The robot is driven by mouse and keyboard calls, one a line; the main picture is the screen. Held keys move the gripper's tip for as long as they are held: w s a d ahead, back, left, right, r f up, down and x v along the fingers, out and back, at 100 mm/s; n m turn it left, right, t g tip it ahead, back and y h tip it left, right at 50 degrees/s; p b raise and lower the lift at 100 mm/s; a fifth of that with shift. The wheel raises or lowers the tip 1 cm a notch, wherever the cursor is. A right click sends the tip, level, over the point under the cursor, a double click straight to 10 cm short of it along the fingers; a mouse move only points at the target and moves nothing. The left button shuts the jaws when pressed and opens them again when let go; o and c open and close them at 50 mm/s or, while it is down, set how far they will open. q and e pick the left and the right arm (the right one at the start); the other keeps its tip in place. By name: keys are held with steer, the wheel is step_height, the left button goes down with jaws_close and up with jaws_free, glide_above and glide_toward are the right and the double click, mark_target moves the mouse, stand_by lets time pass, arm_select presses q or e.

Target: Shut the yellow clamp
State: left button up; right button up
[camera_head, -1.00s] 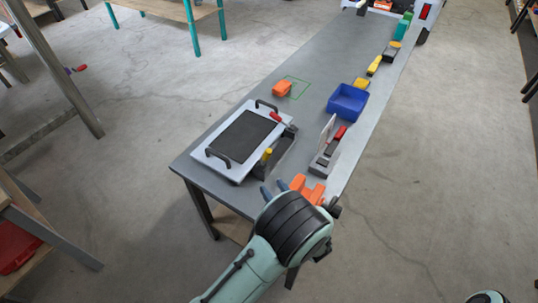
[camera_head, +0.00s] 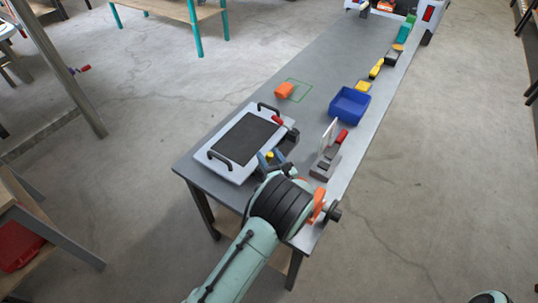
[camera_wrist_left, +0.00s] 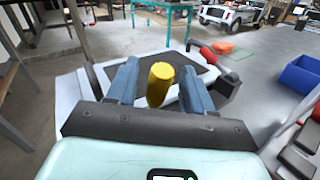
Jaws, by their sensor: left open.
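The yellow clamp handle (camera_head: 269,155) stands upright at the near right corner of a white panel (camera_head: 216,166) with a dark inset and black handles. In the left wrist view the yellow handle (camera_wrist_left: 160,84) shows between the two blue-grey fingers of my left gripper (camera_wrist_left: 160,82). The fingers are apart, one on each side of it, and I see a gap on both sides. In the head view my left gripper (camera_head: 270,162) is at the handle, its fingers partly hidden by my wrist. The clamp's base is hidden. My right gripper is not in view.
A red-handled clamp (camera_head: 279,121) is at the panel's far right corner. A grey fixture with a red block (camera_head: 342,136), a blue bin (camera_head: 348,104) and an orange block (camera_head: 284,89) stand on the grey table. An orange piece (camera_head: 319,204) lies right beside my left wrist.

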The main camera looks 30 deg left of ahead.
arm_select(q)
steer(key=shift+w+a, duration=0.1)
steer(key=shift+a, duration=0.1)
jaws_close()
